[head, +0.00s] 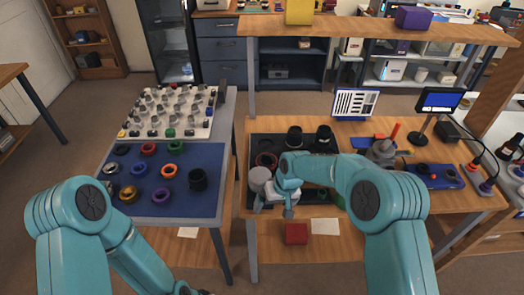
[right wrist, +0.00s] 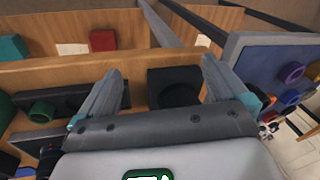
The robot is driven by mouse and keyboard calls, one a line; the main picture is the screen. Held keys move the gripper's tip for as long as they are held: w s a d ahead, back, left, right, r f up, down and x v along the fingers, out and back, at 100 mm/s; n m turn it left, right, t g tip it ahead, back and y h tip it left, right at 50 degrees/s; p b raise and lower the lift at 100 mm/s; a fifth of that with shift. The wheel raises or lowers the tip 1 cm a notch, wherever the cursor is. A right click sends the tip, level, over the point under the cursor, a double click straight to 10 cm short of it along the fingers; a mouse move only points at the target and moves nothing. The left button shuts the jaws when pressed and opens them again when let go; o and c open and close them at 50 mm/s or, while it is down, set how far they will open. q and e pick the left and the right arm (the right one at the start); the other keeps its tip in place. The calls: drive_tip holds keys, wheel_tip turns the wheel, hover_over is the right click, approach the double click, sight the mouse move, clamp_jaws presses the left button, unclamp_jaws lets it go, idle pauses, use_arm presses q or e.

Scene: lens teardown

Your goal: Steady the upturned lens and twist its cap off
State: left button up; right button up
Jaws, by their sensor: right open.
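Two black lens-like cylinders stand on the dark mat (head: 258,142) of the right bench, one left (head: 294,138) and one right (head: 325,139). I cannot tell which thing is the upturned lens, nor make out its cap. My right gripper (head: 272,210) is open over the mat's front left part, fingers apart and pointing down. In the right wrist view, a dark block with a round hollow (right wrist: 174,88) shows between and beyond the open fingers (right wrist: 163,95); no contact is visible. My left arm comes in low at the left, its gripper outside the picture.
The left table (head: 226,175) holds a blue mat with coloured rings and a tray of several grey parts. A small screen (head: 440,100) stands at the right. A gap separates the tables.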

wheel_tip(320, 180, up, 11)
drive_tip(key=n+h, duration=0.1)
hover_over(260, 174)
drive_tip(key=s+d, duration=0.1)
drive_tip(key=s, duration=0.1)
drive_tip(key=shift+s+r+t, duration=0.1)
drive_tip(key=shift+r+t, duration=0.05)
drive_tip(key=shift+t, duration=0.15)
wheel_tip(260, 174, up, 6)
drive_tip(key=h, duration=0.1)
drive_tip(key=shift+n, duration=0.4)
drive_tip(key=f, duration=0.4)
drive_tip(key=w+f, duration=0.1)
drive_tip(key=f, duration=0.3)
drive_tip(key=w+a+f, duration=0.1)
drive_tip(key=f, duration=0.3)
drive_tip(key=shift+w, duration=0.1)
